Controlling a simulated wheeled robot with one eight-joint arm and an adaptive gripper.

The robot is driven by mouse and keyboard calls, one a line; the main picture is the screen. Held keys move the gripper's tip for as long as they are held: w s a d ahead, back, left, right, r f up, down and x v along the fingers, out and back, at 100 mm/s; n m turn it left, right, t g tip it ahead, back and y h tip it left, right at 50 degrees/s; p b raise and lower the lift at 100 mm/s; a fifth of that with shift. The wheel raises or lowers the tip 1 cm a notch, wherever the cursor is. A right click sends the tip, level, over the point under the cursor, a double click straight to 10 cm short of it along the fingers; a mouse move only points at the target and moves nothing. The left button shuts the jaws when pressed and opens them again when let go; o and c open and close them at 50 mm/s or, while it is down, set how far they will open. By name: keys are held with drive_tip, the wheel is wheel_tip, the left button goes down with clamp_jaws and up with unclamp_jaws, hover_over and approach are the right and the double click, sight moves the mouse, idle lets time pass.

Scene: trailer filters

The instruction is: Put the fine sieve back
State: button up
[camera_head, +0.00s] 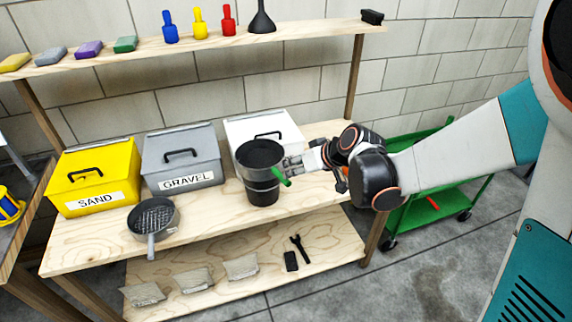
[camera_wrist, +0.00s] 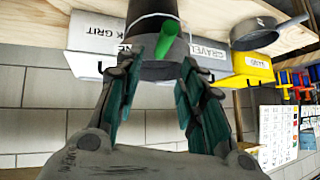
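A dark round vessel (camera_head: 261,155) with a green handle (camera_head: 282,177) sits on or in a dark bucket (camera_head: 262,192) on the bench; it may be a sieve, but I cannot see its mesh. A grey round sieve (camera_head: 154,214) with a coarse-looking grid and grey handle lies at the bench's front left. I cannot tell for sure which is the fine sieve. My gripper (camera_head: 292,165) is right of the dark vessel, close to the green handle. In the wrist view its fingers (camera_wrist: 163,62) are apart, with the green handle (camera_wrist: 168,35) just beyond or between the tips; contact is unclear.
Yellow SAND (camera_head: 92,180), grey GRAVEL (camera_head: 182,158) and white (camera_head: 265,128) lidded boxes line the bench's back. The upper shelf (camera_head: 300,33) holds sponges, coloured bottles and a funnel (camera_head: 262,18). Bags and tools lie on the lower shelf (camera_head: 330,250). A green cart (camera_head: 425,205) stands right.

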drive_tip(key=s+d+r+m+h, duration=0.1)
drive_tip(key=s+d+r+h, duration=0.1)
drive_tip(key=s, duration=0.6)
drive_tip(key=s+d+r+m+h, duration=0.2)
drive_tip(key=s+d+r, duration=0.2)
drive_tip(key=s+d, duration=0.3)
drive_tip(key=s+d+r+m+h, duration=0.2)
drive_tip(key=s+d+r, duration=0.2)
drive_tip(key=s, duration=0.6)
drive_tip(key=shift+d, duration=0.5)
drive_tip(key=shift+s, duration=0.1)
